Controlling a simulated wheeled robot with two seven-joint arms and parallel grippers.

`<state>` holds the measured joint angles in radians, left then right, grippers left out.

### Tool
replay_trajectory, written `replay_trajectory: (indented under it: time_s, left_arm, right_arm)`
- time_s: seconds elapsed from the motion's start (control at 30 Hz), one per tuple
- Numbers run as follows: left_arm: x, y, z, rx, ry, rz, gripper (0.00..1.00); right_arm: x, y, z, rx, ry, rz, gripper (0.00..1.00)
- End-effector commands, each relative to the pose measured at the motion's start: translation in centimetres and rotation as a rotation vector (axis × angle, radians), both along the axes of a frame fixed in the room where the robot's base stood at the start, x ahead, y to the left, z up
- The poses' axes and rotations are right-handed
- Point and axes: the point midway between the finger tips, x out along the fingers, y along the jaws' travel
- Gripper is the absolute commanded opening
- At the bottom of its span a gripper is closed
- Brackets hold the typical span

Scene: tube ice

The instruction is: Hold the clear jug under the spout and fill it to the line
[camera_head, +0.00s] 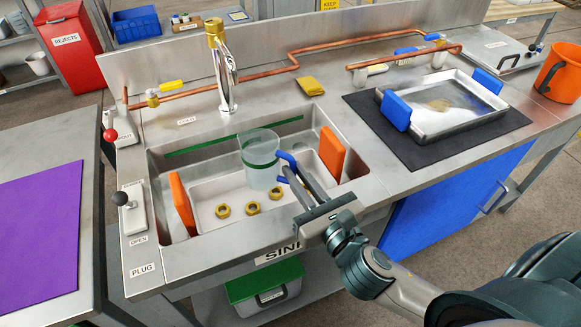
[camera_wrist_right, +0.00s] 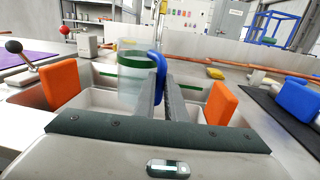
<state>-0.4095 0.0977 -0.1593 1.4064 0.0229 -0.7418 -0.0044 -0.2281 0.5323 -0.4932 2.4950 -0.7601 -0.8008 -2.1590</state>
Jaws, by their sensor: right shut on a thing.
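The clear jug (camera_head: 262,172) has a green band around its middle and a blue handle (camera_head: 285,157). It is roughly upright in the sink (camera_head: 160,200), right of and in front of the chrome tap (camera_head: 226,80) with its brass top. My right gripper (camera_head: 290,172) is shut on the handle, at the jug's right side. No stream from the spout shows. I cannot tell whether water is in the jug. My left gripper is out of view.
Orange blocks (camera_head: 182,203) (camera_head: 331,152) stand at both ends of a pale tray holding several brass nuts (camera_head: 252,208). A red-knobbed lever (camera_head: 111,135) and a black-knobbed lever (camera_head: 121,198) are on the left rim. A metal tray (camera_head: 440,125) with blue grips lies right.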

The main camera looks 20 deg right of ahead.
Motion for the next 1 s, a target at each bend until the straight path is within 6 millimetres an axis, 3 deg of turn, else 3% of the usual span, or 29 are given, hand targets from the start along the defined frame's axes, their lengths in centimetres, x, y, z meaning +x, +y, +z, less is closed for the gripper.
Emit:
replay_trajectory:
  time_s: [0.67,1.0]
  left_arm:
    - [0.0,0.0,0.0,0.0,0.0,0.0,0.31]
    - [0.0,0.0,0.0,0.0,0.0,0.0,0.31]
  right_arm:
    - [0.8,-0.1,0.5,-0.003,0.001,0.019,0.0]
    - [2.8,-0.1,0.5,-0.003,0.0,0.019,0.0]
